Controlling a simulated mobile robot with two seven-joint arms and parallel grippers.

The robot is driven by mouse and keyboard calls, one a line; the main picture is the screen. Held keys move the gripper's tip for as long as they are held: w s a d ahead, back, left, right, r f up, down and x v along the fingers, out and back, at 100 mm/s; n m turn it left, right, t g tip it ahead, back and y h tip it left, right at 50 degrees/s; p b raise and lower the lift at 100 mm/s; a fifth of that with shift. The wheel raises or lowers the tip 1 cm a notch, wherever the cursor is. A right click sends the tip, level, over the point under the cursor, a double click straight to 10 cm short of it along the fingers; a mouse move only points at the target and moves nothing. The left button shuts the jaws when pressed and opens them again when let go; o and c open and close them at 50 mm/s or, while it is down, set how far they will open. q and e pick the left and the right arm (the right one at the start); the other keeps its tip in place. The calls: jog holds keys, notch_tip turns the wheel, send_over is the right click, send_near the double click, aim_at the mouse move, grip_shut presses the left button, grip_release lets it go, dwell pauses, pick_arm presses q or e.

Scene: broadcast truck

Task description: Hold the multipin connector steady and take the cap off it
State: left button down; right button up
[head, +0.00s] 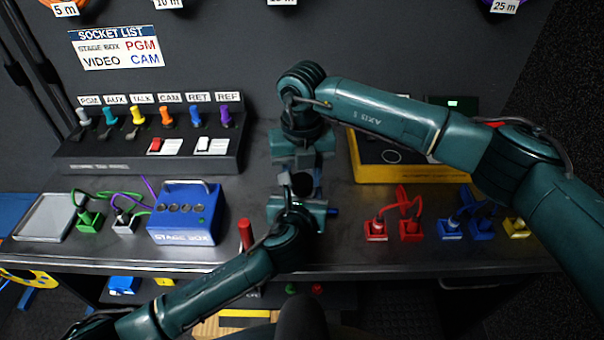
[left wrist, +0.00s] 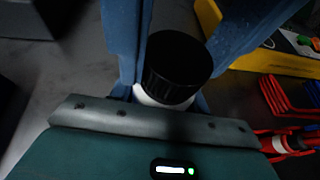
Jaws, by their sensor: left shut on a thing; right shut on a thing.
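The multipin connector (head: 304,186) is a dark cylinder between my two grippers above the middle of the bench, mostly hidden by them. In the left wrist view a black cylinder with a ribbed end and a white ring (left wrist: 165,95) sits between two blue fingers. My left gripper (head: 296,197), on the near side, is shut on the connector. My right gripper (head: 303,165), on the far side, is shut on the cap. The cap is hidden by the gripper in the head view, and I cannot tell whether it is still seated.
A blue stage box (head: 187,213) and grey tray (head: 45,218) stand left. A socket panel (head: 150,150) is at the back left. A yellow-edged case (head: 412,174) lies behind the right arm. Red plugs (head: 376,230), blue plugs (head: 450,229) and a yellow plug (head: 516,228) stand at right.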

jog(key=shift+n, duration=0.8)
jog(key=o, duration=1.1)
jog(key=shift+r, duration=2.35)
jog(key=shift+c, duration=0.2)
notch_tip(320, 180, up, 3)
jog(key=m, duration=0.3)
jog(key=shift+f, duration=3.85)
jog(key=shift+c, duration=0.6)
